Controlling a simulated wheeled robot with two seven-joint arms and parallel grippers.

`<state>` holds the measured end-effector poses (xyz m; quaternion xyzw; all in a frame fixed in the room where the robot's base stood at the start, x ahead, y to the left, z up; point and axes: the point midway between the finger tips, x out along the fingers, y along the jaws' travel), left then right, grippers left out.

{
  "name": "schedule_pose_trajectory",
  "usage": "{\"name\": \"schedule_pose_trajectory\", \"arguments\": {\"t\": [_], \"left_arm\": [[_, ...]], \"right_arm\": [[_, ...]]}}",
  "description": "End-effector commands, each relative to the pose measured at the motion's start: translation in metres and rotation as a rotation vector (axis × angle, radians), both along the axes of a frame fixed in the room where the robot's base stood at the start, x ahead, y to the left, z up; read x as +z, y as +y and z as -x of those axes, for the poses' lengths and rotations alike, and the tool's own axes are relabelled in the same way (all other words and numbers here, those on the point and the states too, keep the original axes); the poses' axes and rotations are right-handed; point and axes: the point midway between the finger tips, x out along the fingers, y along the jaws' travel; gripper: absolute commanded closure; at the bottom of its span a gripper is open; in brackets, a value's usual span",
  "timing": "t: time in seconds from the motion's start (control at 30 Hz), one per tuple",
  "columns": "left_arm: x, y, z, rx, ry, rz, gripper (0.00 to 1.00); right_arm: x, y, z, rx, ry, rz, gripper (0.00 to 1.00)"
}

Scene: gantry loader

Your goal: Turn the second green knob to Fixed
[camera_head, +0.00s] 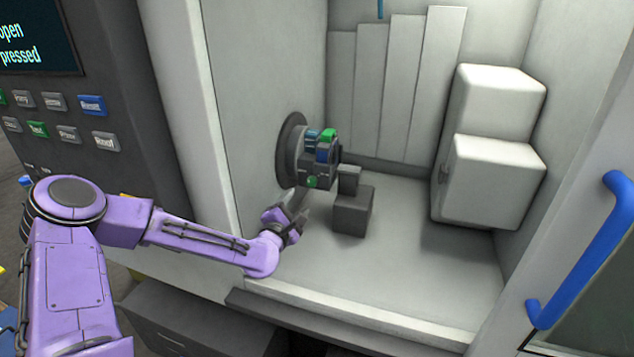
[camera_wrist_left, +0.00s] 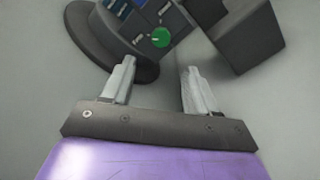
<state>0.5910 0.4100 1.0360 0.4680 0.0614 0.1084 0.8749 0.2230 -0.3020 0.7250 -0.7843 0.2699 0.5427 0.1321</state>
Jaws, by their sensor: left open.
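A green knob (camera_head: 312,182) sits low on the grey round-based fixture (camera_head: 287,150) on the chamber's left wall. It also shows in the left wrist view as a green round knob (camera_wrist_left: 161,37) with a light pointer mark and small labels too blurred to read. Another green part (camera_head: 328,134) is at the top of the fixture, beside blue parts. My left gripper (camera_head: 300,207) is just below the fixture. In the left wrist view its two fingers (camera_wrist_left: 156,76) are apart with nothing between them, short of the green knob. My right gripper is in neither view.
Dark grey blocks (camera_head: 352,210) stand right of the fixture. White boxes (camera_head: 495,180) fill the chamber's right side. A blue door handle (camera_head: 590,250) is at the right, and a control panel (camera_head: 60,120) at the left. The chamber floor in front is clear.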

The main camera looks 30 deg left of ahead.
Motion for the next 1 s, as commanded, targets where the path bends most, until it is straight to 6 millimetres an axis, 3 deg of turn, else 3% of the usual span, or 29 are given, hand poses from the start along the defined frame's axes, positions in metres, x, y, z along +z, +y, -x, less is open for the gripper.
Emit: {"name": "schedule_pose_trajectory", "arguments": {"t": [0.2, 0.4, 0.57, 0.8, 1.0], "left_arm": [[0.001, 0.001, -0.051, -0.016, 0.003, -0.006, 0.41], [0.001, 0.01, -0.088, -0.016, 0.001, -0.004, 0.41], [0.0, 0.015, -0.1, -0.014, 0.001, -0.001, 0.41], [-0.001, 0.016, -0.1, -0.012, 0.0, 0.0, 0.41], [-0.001, 0.016, -0.1, -0.012, 0.001, -0.001, 0.97]], "right_arm": [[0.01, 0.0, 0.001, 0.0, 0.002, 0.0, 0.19], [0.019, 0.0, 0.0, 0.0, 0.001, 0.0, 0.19], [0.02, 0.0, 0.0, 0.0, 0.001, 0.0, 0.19], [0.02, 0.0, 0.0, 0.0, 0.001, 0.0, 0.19], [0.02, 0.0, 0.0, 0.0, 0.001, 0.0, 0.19]]}}
